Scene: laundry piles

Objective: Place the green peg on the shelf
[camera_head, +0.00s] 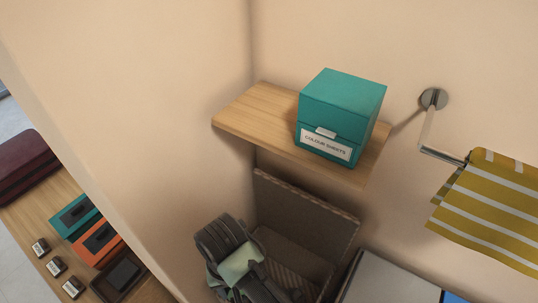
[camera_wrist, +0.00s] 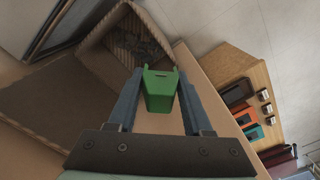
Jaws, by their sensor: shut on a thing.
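The green peg (camera_wrist: 160,92) is between the two fingers of my gripper (camera_wrist: 160,78) in the wrist view. My gripper is shut on it. In the head view my dark gripper and wrist (camera_head: 262,283) are at the bottom centre, below and in front of the shelf, and I cannot make out the peg there. The wooden shelf (camera_head: 255,114) is fixed to the wall above my gripper. A teal box (camera_head: 343,103) labelled "COLOUR SHEETS" stands on its right part. The left part of the shelf is bare.
A brown open box (camera_head: 306,213) stands under the shelf, close behind my gripper. A wall rail (camera_head: 441,154) with a yellow striped towel (camera_head: 490,207) is at the right. A lower wooden surface (camera_head: 28,215) at the left holds several coloured boxes, beyond a wall.

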